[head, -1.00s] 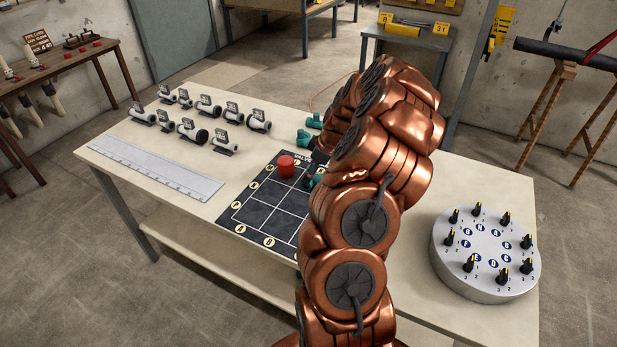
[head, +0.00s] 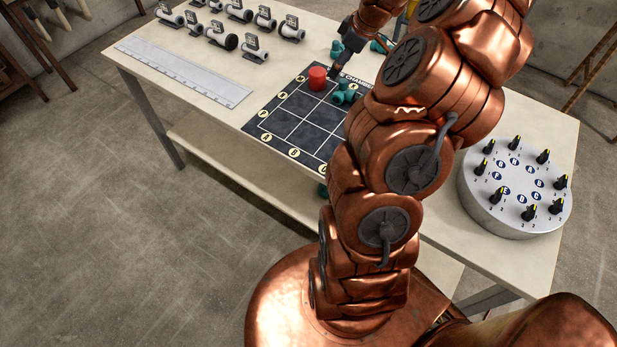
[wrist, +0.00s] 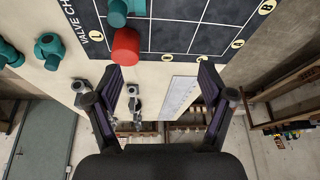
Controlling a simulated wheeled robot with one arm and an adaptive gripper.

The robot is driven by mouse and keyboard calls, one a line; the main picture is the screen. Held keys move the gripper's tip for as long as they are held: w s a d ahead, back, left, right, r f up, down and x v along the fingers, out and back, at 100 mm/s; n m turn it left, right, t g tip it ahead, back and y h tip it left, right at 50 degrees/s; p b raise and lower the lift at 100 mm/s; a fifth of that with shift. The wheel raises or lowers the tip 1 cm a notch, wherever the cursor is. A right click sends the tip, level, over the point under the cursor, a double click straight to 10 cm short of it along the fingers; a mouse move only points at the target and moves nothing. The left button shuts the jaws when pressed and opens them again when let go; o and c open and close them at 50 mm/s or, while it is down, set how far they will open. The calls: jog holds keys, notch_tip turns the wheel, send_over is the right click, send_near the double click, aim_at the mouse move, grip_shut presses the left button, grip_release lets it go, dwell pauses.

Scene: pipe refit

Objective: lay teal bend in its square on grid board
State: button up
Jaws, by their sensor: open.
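A teal pipe piece (head: 344,94), which looks like the bend, lies on the black grid board (head: 292,128), in the far row beside a red cylinder (head: 317,78). In the wrist view this teal piece (wrist: 119,12) is cut by the top edge, next to the red cylinder (wrist: 125,46). My gripper (head: 334,73) is just beyond the red cylinder in the head view. In the wrist view my gripper (wrist: 160,74) has its fingers wide apart with nothing between them. My arm hides the board's right side.
Two more teal fittings, one left (head: 337,47) and one right (head: 379,46), lie behind the board. Grey valves (head: 240,10) and a white ruler-like strip (head: 185,72) are at the left. A round dial unit (head: 515,190) stands at the right. The table's near strip is clear.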

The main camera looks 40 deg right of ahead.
jog(key=s+a+r+g, duration=0.1)
jog(key=s+a+r, duration=0.1)
jog(key=a, duration=0.6)
jog(key=s+a+r+g, duration=0.1)
jog(key=s+a+r, duration=0.1)
jog(key=a, duration=0.7)
jog(key=s+a+r+g, duration=0.1)
jog(key=s+a+r, duration=0.1)
jog(key=a, duration=0.6)
jog(key=s+a+f+m+g+h, duration=0.1)
jog(key=s+a, duration=0.3)
jog(key=s, duration=0.6)
jog(key=s+a+f+m+g+h, duration=0.1)
jog(key=s+a+m, duration=0.2)
jog(key=s, duration=0.8)
jog(key=shift+s+a+f+m+g, duration=0.15)
jog(key=shift+a+m+g, duration=0.25)
jog(key=shift+a, duration=0.55)
